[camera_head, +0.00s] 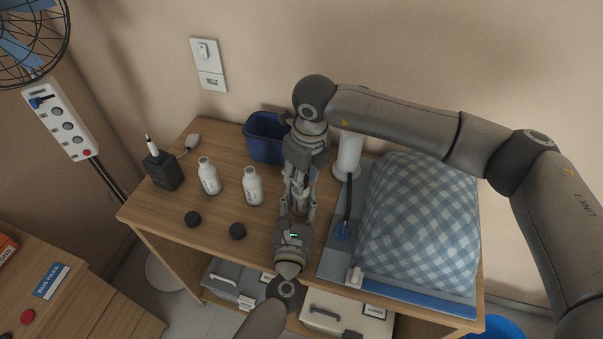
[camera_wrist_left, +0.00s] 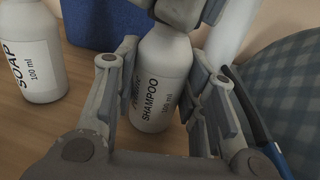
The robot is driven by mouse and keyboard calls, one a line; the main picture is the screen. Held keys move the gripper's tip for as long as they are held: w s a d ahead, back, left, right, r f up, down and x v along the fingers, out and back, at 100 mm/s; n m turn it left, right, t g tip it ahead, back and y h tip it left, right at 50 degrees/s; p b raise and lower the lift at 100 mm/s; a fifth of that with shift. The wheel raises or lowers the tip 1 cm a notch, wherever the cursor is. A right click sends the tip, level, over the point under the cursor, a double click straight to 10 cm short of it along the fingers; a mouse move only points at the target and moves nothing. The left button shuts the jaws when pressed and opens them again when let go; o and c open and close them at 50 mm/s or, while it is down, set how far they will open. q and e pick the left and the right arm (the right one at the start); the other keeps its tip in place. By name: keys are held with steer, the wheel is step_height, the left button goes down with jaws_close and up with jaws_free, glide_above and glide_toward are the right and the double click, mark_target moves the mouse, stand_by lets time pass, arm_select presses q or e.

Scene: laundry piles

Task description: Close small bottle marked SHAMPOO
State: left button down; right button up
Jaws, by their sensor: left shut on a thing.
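The white SHAMPOO bottle (camera_wrist_left: 160,85) stands upright on the wooden table top (camera_head: 215,250). In the head view it is mostly covered by my grippers. My left gripper (camera_wrist_left: 168,75) reaches in low and is shut on its body, one finger on each side; it also shows in the head view (camera_head: 298,200). My right gripper (camera_head: 303,165) comes from above, with its grey fingers at the bottle's top. They hide the neck, so I cannot see whether a cap is there. Two black caps (camera_head: 192,218) (camera_head: 237,231) lie loose on the table.
Two white open bottles (camera_head: 209,177) (camera_head: 252,187) stand to the left, the nearer one marked SOAP in the wrist view (camera_wrist_left: 35,60). A blue bin (camera_head: 262,145) stands behind. A blue checked bundle (camera_head: 420,220) and a white cylinder (camera_head: 348,158) are at right.

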steer(key=m, duration=0.4)
steer(key=shift+a+m+h, duration=0.1)
steer(key=shift+m+h, duration=0.2)
steer(key=m, duration=0.3)
steer(key=m+h, duration=0.1)
steer(key=m, duration=0.3)
steer(key=shift+m, duration=0.4)
steer(key=m, duration=0.3)
steer(key=shift+a+h, duration=0.1)
steer(key=shift+h, duration=0.3)
steer(key=m, duration=0.5)
steer(key=shift+m+g, duration=0.3)
steer(key=m, duration=0.3)
steer(key=shift+w+m+g+h, duration=0.1)
steer(key=shift+m+g+h, duration=0.2)
steer(key=m, duration=0.6)
steer(key=shift+m+g, duration=0.3)
steer(key=shift+g, duration=0.1)
steer(key=shift+m, duration=0.6)
